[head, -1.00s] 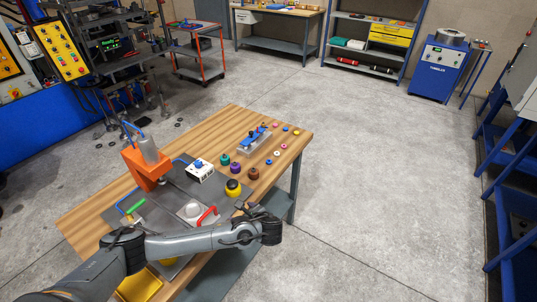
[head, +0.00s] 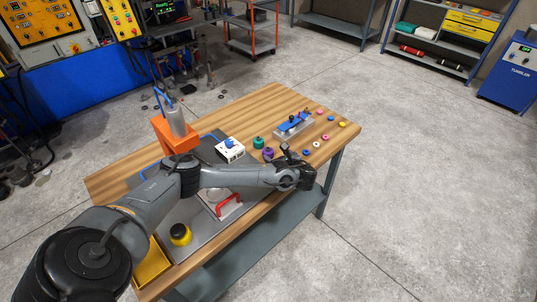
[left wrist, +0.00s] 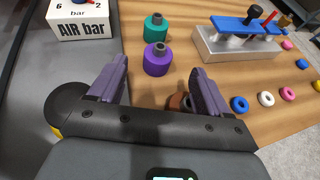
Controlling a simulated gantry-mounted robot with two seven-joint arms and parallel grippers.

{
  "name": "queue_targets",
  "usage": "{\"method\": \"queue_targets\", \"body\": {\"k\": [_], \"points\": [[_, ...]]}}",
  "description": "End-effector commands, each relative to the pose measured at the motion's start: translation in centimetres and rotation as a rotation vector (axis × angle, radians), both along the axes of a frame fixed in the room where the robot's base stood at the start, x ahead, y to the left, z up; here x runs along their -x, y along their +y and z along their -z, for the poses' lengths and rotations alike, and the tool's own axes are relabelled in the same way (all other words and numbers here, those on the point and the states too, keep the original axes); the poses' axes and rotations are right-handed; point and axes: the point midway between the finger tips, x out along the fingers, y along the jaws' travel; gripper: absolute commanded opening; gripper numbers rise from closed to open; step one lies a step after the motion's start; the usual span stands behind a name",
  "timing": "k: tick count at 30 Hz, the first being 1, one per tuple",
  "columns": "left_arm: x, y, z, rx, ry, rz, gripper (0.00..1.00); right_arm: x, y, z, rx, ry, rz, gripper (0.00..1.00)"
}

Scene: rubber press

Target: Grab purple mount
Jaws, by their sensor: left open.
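The purple mount (head: 268,154) stands upright on the wooden table, beside the teal mount (head: 258,142). In the left wrist view the purple mount (left wrist: 157,62) has a dark top and stands just beyond the gap between my fingers, with the teal mount (left wrist: 156,30) behind it. My left gripper (left wrist: 158,80) is open, with nothing held between its fingers. In the head view my left gripper (head: 296,156) is just right of the purple mount. A brown mount (left wrist: 176,102) is partly hidden by the right-hand finger. My right gripper is not in view.
A white AIR bar box (head: 230,151) stands left of the mounts. A metal fixture with a blue clamp (head: 292,124) lies behind, with several coloured rings to its right. An orange press (head: 175,135) and a red handle (head: 229,207) are on the left side of the table.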

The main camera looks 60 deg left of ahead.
Motion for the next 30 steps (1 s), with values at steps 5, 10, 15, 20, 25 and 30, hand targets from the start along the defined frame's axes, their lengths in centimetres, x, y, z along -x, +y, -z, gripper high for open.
{"method": "queue_targets", "body": {"k": [5, 10, 15, 20, 25, 30], "points": [[-0.1, 0.8, 0.3, 0.000, -0.001, 0.001, 0.78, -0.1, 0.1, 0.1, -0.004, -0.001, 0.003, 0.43], [-0.1, 2.4, 0.9, -0.001, 0.001, -0.002, 0.78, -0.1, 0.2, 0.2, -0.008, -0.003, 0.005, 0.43], [-0.3, 4.5, 1.7, 0.000, -0.001, -0.001, 0.78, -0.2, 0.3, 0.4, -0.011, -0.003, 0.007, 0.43], [-0.4, 5.4, 2.0, 0.000, -0.002, 0.000, 0.78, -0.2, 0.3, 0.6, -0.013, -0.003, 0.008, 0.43], [-0.4, 5.6, 2.0, 0.001, -0.002, 0.001, 0.78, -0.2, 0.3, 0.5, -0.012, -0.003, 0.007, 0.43], [-0.4, 5.5, 2.0, 0.001, -0.001, 0.001, 0.64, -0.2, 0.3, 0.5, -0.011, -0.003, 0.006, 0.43]]}}
